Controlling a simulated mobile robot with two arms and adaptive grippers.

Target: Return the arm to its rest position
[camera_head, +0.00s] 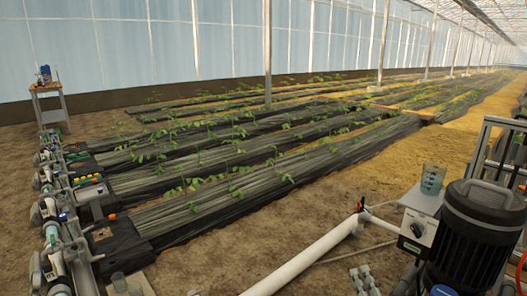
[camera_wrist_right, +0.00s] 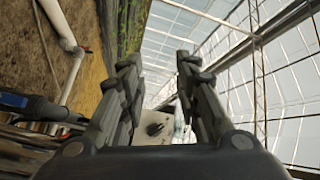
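My right gripper (camera_head: 362,274) shows only in small part at the bottom of the head view, below the white pipe. In the right wrist view its two dark fingers (camera_wrist_right: 158,68) stand apart with a clear gap and nothing held between them. Through that gap, farther off, I see a grey control box with a black knob (camera_wrist_right: 155,128). The same control box (camera_head: 417,231) shows in the head view, right of the gripper.
A white pipe (camera_head: 312,258) with an orange-handled valve runs left of the control box. A black motor (camera_head: 478,240) and a metal frame stand at the right. Bare soil lies left of the pipe.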

